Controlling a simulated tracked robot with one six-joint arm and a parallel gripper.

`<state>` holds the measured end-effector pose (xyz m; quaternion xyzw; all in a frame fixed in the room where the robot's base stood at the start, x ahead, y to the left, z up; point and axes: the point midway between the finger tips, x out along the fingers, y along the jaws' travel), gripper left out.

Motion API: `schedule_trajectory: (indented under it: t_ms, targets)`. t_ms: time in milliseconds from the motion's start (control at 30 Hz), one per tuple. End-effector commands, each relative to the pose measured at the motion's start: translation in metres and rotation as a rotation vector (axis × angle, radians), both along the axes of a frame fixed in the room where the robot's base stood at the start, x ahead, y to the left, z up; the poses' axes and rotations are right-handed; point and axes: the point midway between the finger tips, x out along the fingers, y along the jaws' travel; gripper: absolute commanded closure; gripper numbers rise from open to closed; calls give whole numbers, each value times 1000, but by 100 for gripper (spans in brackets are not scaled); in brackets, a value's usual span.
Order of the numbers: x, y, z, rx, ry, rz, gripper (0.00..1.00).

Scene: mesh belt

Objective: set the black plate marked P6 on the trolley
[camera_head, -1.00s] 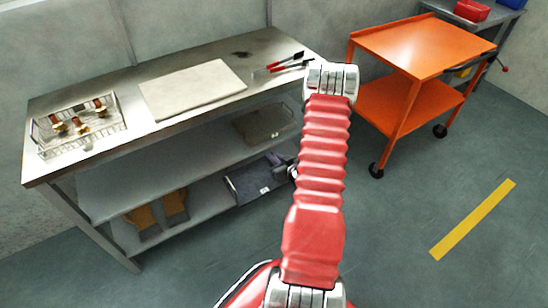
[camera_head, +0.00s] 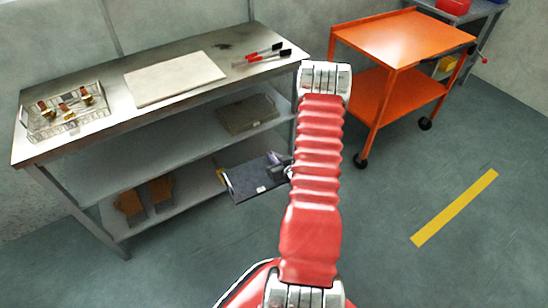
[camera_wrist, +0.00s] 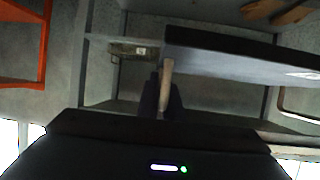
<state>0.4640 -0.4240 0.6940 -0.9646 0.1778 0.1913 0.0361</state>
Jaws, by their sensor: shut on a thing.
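A flat black plate (camera_head: 250,183) with a small white label is held in front of the steel bench's lower shelf; the label is too small to read. My gripper (camera_head: 284,168), partly hidden behind my red arm, is shut on the plate's right end. In the wrist view my gripper's fingers (camera_wrist: 165,92) close at the edge of the plate (camera_wrist: 235,62), which extends to the right with a pale label on it. The orange trolley (camera_head: 400,38) stands at the right, with its top and lower shelf bare.
The steel bench (camera_head: 75,147) carries a wire basket (camera_head: 65,118) of small parts, a pale board (camera_head: 173,77) and red-handled tools (camera_head: 262,54). A tray (camera_head: 247,114) lies on its middle shelf, brown pieces (camera_head: 145,199) below. The floor with a yellow stripe (camera_head: 455,207) is clear.

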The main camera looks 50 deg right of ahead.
Motion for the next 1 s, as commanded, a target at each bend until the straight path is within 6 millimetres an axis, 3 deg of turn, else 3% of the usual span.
schedule_trajectory:
  t_ms: [367,567,1000]
  targets:
    - [24,18,18,-6,0,-44,100]
    - [46,40,33,-10,2,-48,100]
    - [118,140,91,-17,2,19,100]
